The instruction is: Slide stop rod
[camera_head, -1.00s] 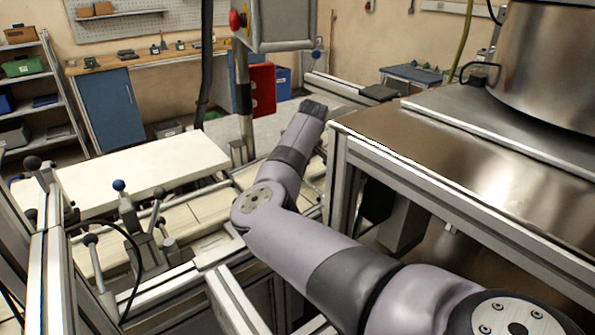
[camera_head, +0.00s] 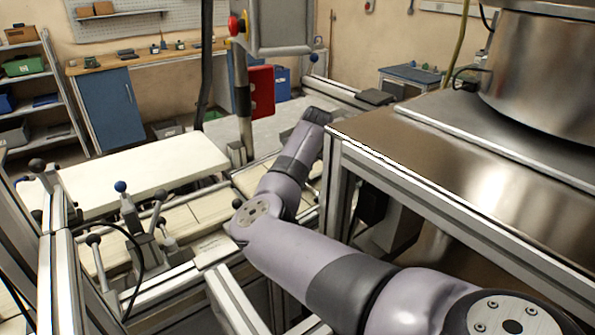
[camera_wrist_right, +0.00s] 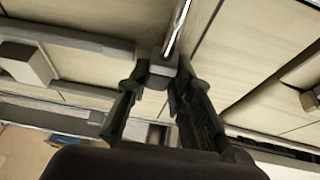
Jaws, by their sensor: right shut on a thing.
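In the right wrist view, a thin shiny metal rod (camera_wrist_right: 178,28), which looks like the stop rod, runs up from a small grey block (camera_wrist_right: 164,66). My right gripper (camera_wrist_right: 162,82) has its dark fingers on either side of this block and is shut on it. The rod's far end is cut off by the top edge of the view. In the head view my right arm reaches forward beside the steel-topped table, and its gripper and the rod are hidden behind the wrist. My left gripper is not in view.
The steel-topped table (camera_head: 400,140) stands close on the right of my arm. Levers with a blue knob (camera_head: 120,186) and black knobs stand on the frame at left. A pale board (camera_head: 140,172) lies behind them. A post carries a control box (camera_head: 285,25) ahead.

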